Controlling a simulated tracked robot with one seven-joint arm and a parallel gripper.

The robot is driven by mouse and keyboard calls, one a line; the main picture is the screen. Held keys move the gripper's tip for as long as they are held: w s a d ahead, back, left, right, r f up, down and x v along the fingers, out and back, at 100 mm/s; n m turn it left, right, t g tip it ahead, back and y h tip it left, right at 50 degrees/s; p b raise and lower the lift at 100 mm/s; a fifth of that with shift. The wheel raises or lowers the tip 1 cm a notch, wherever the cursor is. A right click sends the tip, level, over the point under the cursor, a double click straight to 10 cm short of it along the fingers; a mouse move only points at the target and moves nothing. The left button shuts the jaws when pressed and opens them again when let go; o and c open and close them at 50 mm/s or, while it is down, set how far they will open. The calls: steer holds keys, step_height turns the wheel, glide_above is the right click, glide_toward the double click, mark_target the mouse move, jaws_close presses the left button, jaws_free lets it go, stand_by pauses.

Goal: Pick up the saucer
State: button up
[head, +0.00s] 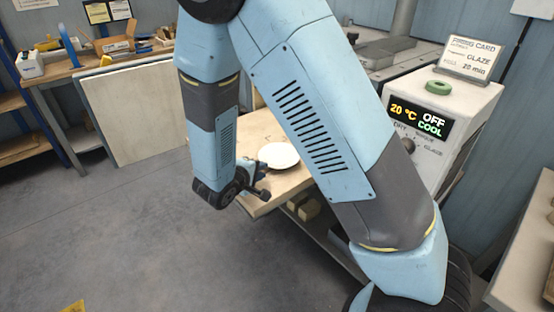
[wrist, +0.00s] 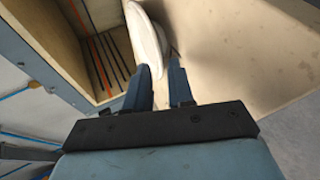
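The white saucer (head: 279,155) lies about flat over the pale wooden bench top (head: 262,133), near its front edge. My gripper (head: 263,180) is at the near side of the saucer, low by the bench edge. In the wrist view the saucer (wrist: 144,32) shows at a steep slant, and its near rim reaches between the two fingertips of my gripper (wrist: 158,64). The fingers stand apart with a gap between them, so the gripper looks open around the rim. Whether either finger touches the saucer cannot be told. My arm hides part of the bench.
A white kiln-like box with a lit display (head: 421,117) stands to the right, with a green ring (head: 438,87) on top. A slotted wooden compartment (wrist: 105,60) is left of the fingers in the wrist view. Grey floor (head: 120,230) is clear at left.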

mark_target(268, 175)
steer(key=shift+x, duration=3.1)
steer(key=shift+w+a, duration=0.1)
steer(key=shift+a, duration=0.05)
jaws_close()
